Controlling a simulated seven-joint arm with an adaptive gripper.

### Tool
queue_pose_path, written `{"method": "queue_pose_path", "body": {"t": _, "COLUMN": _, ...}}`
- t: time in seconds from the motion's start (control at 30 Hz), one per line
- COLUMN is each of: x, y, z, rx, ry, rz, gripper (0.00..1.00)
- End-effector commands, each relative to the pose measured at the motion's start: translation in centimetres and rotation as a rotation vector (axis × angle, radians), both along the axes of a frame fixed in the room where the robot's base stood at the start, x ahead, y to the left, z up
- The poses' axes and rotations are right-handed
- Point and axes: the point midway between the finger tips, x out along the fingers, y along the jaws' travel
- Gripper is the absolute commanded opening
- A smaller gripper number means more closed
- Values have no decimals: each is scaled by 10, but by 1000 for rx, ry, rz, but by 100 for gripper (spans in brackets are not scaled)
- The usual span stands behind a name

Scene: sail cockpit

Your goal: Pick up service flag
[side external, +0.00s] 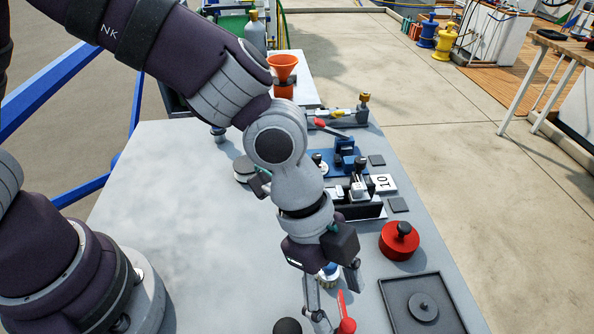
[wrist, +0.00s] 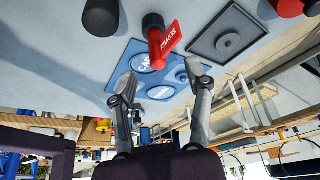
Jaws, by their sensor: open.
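The service flag (wrist: 172,37) is a small red flag with white lettering, standing out from a red post with a dark end in the wrist view. In the side external view the red flag (side external: 342,304) is near the bottom edge, just beside my gripper (side external: 335,303). In the wrist view my gripper (wrist: 162,75) is open and empty, with its two fingers apart. The flag lies ahead of the fingertips, roughly between their lines, and does not appear gripped. Its blue base plate (wrist: 122,73) with round labelled discs shows behind the fingers.
A dark tray with a grey disc (side external: 388,287) is right of the flag. A red round weight (side external: 399,241) with a black knob stands behind it. A black ball knob (side external: 287,326) is left of the flag. A black rack (side external: 345,211) stands further back. The table's left part is clear.

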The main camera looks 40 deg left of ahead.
Motion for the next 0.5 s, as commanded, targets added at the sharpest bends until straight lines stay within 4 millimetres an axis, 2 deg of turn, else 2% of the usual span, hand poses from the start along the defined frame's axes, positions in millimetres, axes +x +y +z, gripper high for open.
{"method": "queue_pose_path", "body": {"t": 0.23, "x": -4, "y": -14, "z": -42, "rx": 5, "ry": 4, "rz": 1, "gripper": 51}}
{"method": "queue_pose_path", "body": {"t": 0.37, "x": -3, "y": -19, "z": -52, "rx": 2, "ry": 2, "rz": 2, "gripper": 51}}
{"method": "queue_pose_path", "body": {"t": 0.5, "x": -3, "y": -19, "z": -52, "rx": 1, "ry": 1, "rz": 4, "gripper": 51}}
